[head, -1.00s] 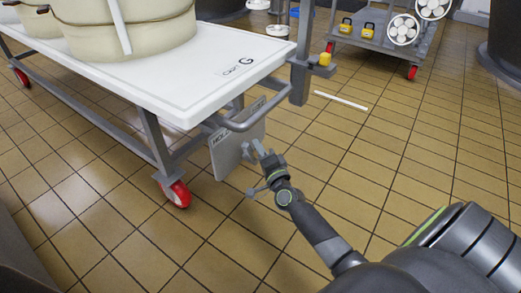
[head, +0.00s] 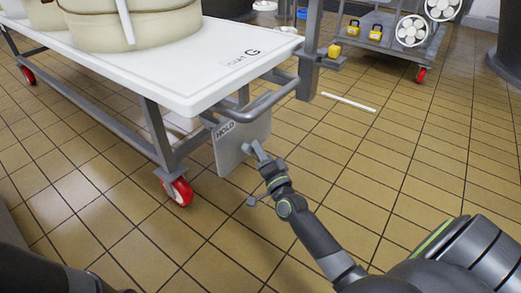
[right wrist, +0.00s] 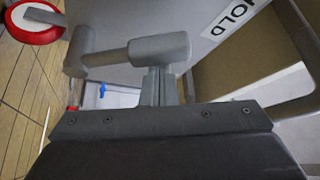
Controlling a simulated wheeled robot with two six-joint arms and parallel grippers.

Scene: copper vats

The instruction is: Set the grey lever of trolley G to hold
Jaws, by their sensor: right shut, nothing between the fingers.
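Trolley G (head: 215,85) has a white top marked G and a grey frame. Under its end handle hangs a grey plate (head: 232,158) labelled HOLD along its upper edge; part of that label shows in the right wrist view (right wrist: 235,15). The grey lever (right wrist: 158,48) stands out in front of the plate, with a rounded thick end and a bar running left. It looks small in the head view (head: 259,150). My right gripper (head: 266,163) is shut and empty, close against the lever; contact is unclear. My left gripper is not in view.
A grey handle bar (head: 265,105) juts from the trolley just above the plate. A red-wheeled caster (head: 178,191) is at lower left. A second trolley with yellow padlock-shaped items (head: 352,28) stands behind. A white strip (head: 348,102) lies on the tiled floor, open to the right.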

